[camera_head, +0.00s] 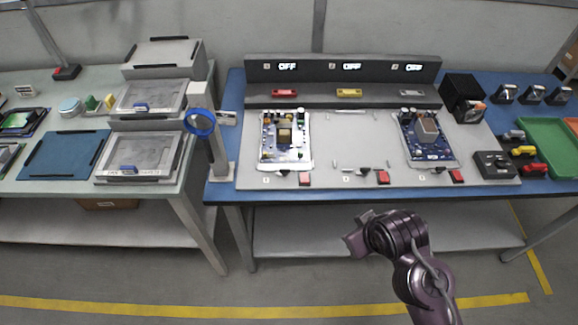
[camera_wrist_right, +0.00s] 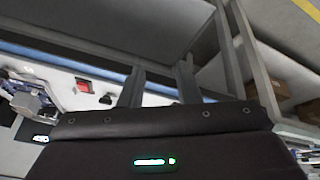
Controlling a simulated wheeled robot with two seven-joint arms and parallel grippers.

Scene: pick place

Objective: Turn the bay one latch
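The bay one latch (camera_head: 283,172) is a small black knob at the front left of the grey fixture panel (camera_head: 335,178), beside a red button (camera_head: 304,179). A circuit board (camera_head: 286,138) lies in bay one above it. My right gripper (camera_head: 355,243) hangs in front of the table edge, below and right of the latch, not touching it. In the right wrist view its two dark fingers (camera_wrist_right: 159,78) stand apart with nothing between them. A black latch (camera_wrist_right: 105,99) and red button (camera_wrist_right: 82,87) show there, but I cannot tell which bay. My left gripper is not in view.
Bay two (camera_head: 352,140) holds no board; bay three holds a board (camera_head: 428,140). Three displays (camera_head: 351,67) read OFF. A post with a blue ring (camera_head: 200,121) stands left of the panel. A black control box (camera_head: 494,165) is at the right.

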